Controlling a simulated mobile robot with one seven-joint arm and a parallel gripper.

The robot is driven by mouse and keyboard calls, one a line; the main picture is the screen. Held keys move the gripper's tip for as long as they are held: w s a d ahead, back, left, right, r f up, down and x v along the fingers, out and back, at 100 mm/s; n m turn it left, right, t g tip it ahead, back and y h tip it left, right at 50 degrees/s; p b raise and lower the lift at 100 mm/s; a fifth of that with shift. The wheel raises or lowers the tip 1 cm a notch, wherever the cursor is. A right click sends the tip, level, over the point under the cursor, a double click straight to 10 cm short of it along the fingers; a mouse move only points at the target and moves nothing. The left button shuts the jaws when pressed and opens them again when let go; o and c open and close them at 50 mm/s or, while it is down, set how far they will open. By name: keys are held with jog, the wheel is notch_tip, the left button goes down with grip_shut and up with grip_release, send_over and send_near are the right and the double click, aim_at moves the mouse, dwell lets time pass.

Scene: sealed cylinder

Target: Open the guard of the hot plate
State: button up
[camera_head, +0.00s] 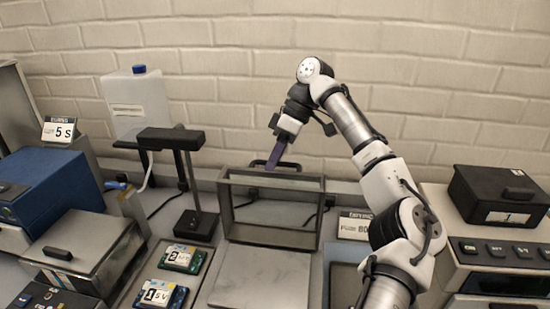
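A grey frame-like guard (228,212) stands upright at the back of a flat pale plate (262,278), which looks like the hot plate. Through the open frame I see the bench and a dark cable behind it. A black handle (289,166) sits at the guard's top edge. My gripper (274,160) points down at this handle from above, its dark purple fingers overlapping it in the picture. I see the fingers side-on, so the gap between them and any contact with the handle are hidden.
A black stand (196,190) with a flat head is left of the guard, near a white jug (138,102) with a blue cap. Two labelled green-blue modules (183,258) lie in front. A lidded metal box (84,250) is at left, a black box (500,192) at right.

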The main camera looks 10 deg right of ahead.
jog(key=shift+r, duration=0.15)
jog(key=v, duration=0.7)
jog(key=shift+r, duration=0.15)
